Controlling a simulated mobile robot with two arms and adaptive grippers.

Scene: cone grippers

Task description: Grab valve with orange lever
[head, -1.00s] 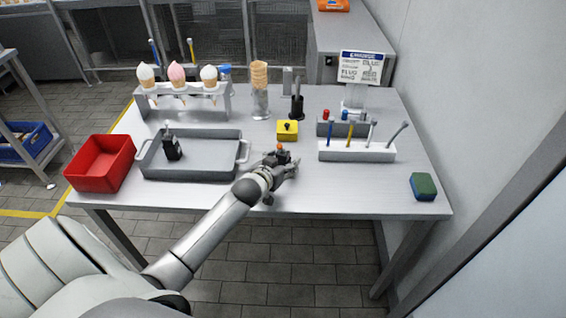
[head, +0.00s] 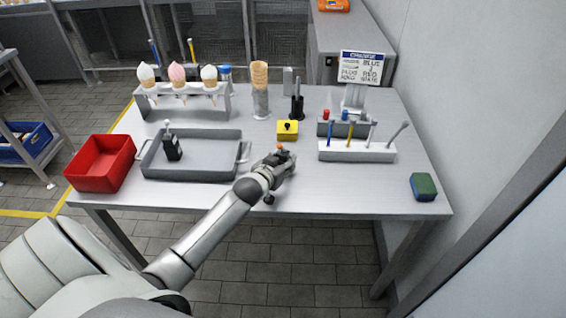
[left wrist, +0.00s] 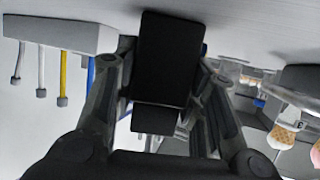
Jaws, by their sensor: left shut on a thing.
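The valve with the orange lever is at my left gripper (head: 282,160), over the front middle of the table. In the head view the orange lever (head: 280,146) shows just above the fingers, and the hand hides most of the body. In the left wrist view the valve's black body (left wrist: 168,55) sits between the two fingers, which are shut on it. I cannot tell whether it touches the table. Another black valve with a pale lever (head: 172,149) stands in the grey tray (head: 205,170) to the left. My right gripper is not in view.
A yellow box (head: 287,131) stands just behind the gripper. A white rack (head: 357,152) with several tools is to the right, and a red bin (head: 100,165) is at the left. A green and blue sponge (head: 423,187) lies at the right. The front right of the table (head: 345,190) is bare.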

